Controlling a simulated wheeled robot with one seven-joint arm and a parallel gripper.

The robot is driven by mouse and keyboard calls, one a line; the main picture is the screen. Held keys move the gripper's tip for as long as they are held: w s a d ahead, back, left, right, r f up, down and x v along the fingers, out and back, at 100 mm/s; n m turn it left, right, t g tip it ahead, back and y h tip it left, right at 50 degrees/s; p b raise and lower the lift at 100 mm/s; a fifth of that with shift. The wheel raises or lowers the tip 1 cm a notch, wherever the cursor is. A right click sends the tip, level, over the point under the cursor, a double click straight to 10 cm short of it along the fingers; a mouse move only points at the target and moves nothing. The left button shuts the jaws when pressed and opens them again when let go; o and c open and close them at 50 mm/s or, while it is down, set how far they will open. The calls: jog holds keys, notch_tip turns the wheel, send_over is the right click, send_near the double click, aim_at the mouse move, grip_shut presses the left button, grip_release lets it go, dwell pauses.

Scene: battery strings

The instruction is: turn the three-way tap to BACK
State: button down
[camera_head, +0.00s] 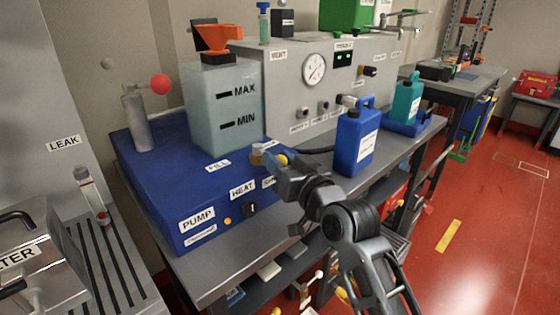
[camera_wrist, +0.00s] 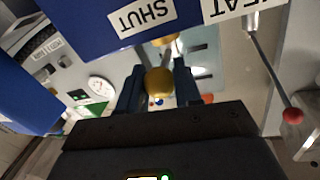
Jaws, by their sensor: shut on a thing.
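The three-way tap sits on the front part of the blue unit (camera_head: 180,190), with a brass body (camera_head: 257,153) and a yellow knob (camera_head: 282,160). My gripper (camera_head: 280,165) comes from the right and is at this knob. In the wrist view, my gripper (camera_wrist: 158,82) has its two dark fingers shut on the yellow knob (camera_wrist: 159,83). A FILL label (camera_head: 218,166) and a HEAT label (camera_head: 242,189) are near the tap. The wrist view shows a SHUT label (camera_wrist: 143,15) upside down. I cannot read a BACK label; the arm covers part of the panel.
A MAX/MIN tank (camera_head: 222,110) stands behind the tap. A blue jug (camera_head: 356,140) stands right of my gripper. A red-ball lever (camera_head: 160,84) rises at left. A gauge (camera_head: 313,68) is on the grey cabinet behind. The floor at right is mostly clear.

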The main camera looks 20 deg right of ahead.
jog(key=shift+d+f+b, duration=0.1)
jog(key=shift+b, duration=0.25)
jog(key=y+b, duration=0.1)
jog(key=b, duration=0.1)
jog(key=d+n+y+b, duration=0.1)
jog(key=b, duration=0.1)
jog(key=shift+w+f+n, duration=0.2)
jog(key=shift+f+n, duration=0.05)
jog(key=shift+n, duration=0.05)
jog(key=shift+w+d+r+n+g+y+b, duration=0.1)
jog(key=shift+w+d+n+g+y+b, duration=0.55)
jog(key=shift+n+g+y+b, duration=1.1)
jog(key=shift+w+d+r+n+g+y+b, duration=0.15)
jog(key=shift+w+d+n+g+y+b, duration=0.65)
jog(key=shift+y+b, duration=1.55)
jog(key=shift+w+d+r+n+g+y+b, duration=0.1)
jog(key=shift+w+d+n+g+y+b, duration=0.35)
jog(key=shift+n+g+y+b, duration=1.7)
jog(key=shift+w+a+m+t+h+b, duration=0.15)
jog(key=shift+m+t+h+b, duration=0.45)
jog(key=shift+h, duration=0.25)
jog(key=c, duration=0.8)
grip_release()
